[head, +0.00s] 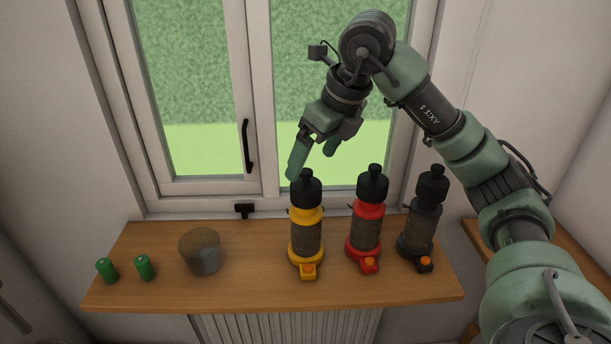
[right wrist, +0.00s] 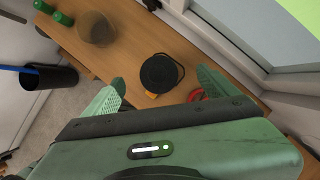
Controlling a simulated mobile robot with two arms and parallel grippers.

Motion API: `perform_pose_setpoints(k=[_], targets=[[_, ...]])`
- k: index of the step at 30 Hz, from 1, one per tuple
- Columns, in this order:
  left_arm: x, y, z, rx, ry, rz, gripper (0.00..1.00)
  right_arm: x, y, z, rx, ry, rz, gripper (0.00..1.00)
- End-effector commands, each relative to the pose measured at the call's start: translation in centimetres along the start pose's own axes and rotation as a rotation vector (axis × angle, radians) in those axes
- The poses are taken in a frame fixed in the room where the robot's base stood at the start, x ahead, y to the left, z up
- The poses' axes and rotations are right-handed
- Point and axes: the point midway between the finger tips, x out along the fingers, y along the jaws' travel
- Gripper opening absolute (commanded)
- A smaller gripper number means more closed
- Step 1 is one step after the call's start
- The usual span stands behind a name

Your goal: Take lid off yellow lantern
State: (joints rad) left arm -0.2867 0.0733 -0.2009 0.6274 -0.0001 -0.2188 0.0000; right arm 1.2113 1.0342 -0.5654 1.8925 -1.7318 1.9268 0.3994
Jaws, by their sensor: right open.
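The yellow lantern (head: 305,245) stands upright on the wooden bench top, in the middle of the head view, with its black lid (head: 306,188) on. In the right wrist view the lid (right wrist: 160,73) shows from above as a dark disc, with a bit of yellow base below it. My right gripper (head: 313,160) is open and empty, above and slightly behind the lid. In the right wrist view its two fingers (right wrist: 160,88) lie apart on either side of the lid, with no contact that I can make out. My left gripper is not in view.
A red lantern (head: 367,225) and a black lantern (head: 422,220) stand to the right. A grey translucent cup (head: 200,252) and two green cylinders (head: 107,270) (head: 145,267) are on the left. The wooden bench top (head: 240,285) has free room in front of the cup. The window (head: 200,100) is behind.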

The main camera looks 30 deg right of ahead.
Motion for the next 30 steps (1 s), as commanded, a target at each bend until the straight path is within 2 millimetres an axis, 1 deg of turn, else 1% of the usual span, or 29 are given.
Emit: perform_pose_setpoints(k=[4,7,11,14,15,18,21,26,27,28,29,30], targets=[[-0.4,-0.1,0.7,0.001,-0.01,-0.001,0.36,1.4,0.0,-0.1,0.001,0.006,-0.001,0.88],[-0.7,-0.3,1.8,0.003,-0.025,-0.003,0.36,2.5,0.0,-0.1,0.0,0.006,0.0,0.88],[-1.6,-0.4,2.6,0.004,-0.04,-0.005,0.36,3.9,0.2,0.0,0.0,0.007,0.001,0.88],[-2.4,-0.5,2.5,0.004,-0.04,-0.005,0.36,5.4,0.3,0.1,-0.001,0.007,0.002,0.88],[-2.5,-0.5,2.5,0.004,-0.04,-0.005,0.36,6.1,0.3,0.1,0.0,0.006,0.001,0.88],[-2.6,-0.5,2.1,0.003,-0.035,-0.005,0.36,7.2,0.3,0.1,-0.001,0.003,0.001,0.88],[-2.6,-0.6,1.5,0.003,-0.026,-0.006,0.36,7.7,0.3,0.1,-0.001,0.001,0.0,0.88],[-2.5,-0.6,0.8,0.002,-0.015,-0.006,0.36,7.7,0.3,0.1,-0.001,0.001,0.0,0.88],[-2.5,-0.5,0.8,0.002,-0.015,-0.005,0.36,7.7,0.3,0.1,-0.001,0.001,0.0,0.83],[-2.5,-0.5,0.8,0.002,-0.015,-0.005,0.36,7.7,0.3,0.1,-0.001,0.001,0.0,0.74],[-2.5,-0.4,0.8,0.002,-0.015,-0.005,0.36,7.7,0.3,0.1,-0.001,0.001,0.0,0.66],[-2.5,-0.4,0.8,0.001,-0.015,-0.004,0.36,7.7,0.3,0.1,-0.001,0.001,0.0,0.55]])
